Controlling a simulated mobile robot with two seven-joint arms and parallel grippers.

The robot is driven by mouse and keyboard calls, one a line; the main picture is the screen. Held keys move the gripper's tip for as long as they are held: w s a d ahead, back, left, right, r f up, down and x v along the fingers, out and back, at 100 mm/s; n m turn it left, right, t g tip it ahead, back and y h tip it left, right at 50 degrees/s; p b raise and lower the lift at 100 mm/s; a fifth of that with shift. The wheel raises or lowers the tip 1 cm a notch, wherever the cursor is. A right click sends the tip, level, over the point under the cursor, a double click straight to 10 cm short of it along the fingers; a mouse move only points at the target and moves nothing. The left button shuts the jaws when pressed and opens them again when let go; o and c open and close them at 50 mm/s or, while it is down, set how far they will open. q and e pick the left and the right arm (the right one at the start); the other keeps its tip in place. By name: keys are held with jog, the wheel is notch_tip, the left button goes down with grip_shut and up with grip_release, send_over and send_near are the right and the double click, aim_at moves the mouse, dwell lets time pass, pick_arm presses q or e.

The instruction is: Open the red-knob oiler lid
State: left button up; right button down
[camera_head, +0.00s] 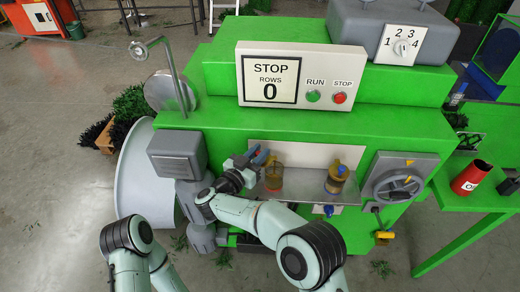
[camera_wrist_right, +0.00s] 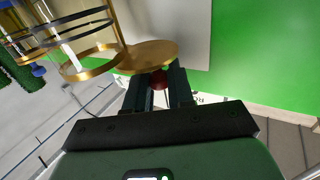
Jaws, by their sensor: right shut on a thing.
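The oiler (camera_head: 273,180) is a small clear cup with amber contents and gold fittings on the machine's front shelf. In the right wrist view its gold-ringed body (camera_wrist_right: 75,36) is at upper left. The round gold lid (camera_wrist_right: 150,53) shows beside the cup's rim, offset from it, and the rim looks partly uncovered. The red knob (camera_wrist_right: 159,79) is between the fingers of my right gripper (camera_wrist_right: 160,88), which is shut on it. In the head view my right gripper (camera_head: 258,160) is at the oiler's top left. My left gripper is out of view.
A second oiler (camera_head: 338,178) with a yellow top stands to the right on the same shelf. The sign panel (camera_head: 300,77) is above. A grey box-shaped machine part (camera_head: 178,153) is left of my gripper.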

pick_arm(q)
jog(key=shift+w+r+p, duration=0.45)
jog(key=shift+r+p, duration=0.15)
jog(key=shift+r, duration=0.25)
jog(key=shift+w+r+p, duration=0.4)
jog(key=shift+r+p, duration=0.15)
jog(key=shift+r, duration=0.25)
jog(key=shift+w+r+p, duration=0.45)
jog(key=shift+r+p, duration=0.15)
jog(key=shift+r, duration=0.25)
pick_arm(e)
jog(key=shift+w+r+m+g+h, duration=0.25)
jog(key=shift+w+m+g+h, duration=0.15)
jog(key=shift+m+g+h, duration=0.45)
jog(key=shift+w+r+m+g+h, duration=0.2)
jog(key=shift+w+m+g+h, duration=0.3)
jog(key=shift+h, duration=0.55)
jog(key=shift+s, duration=0.15)
jog(key=c, duration=1.1)
grip_release()
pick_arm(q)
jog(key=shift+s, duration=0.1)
pick_arm(e)
jog(key=shift+s, duration=0.1)
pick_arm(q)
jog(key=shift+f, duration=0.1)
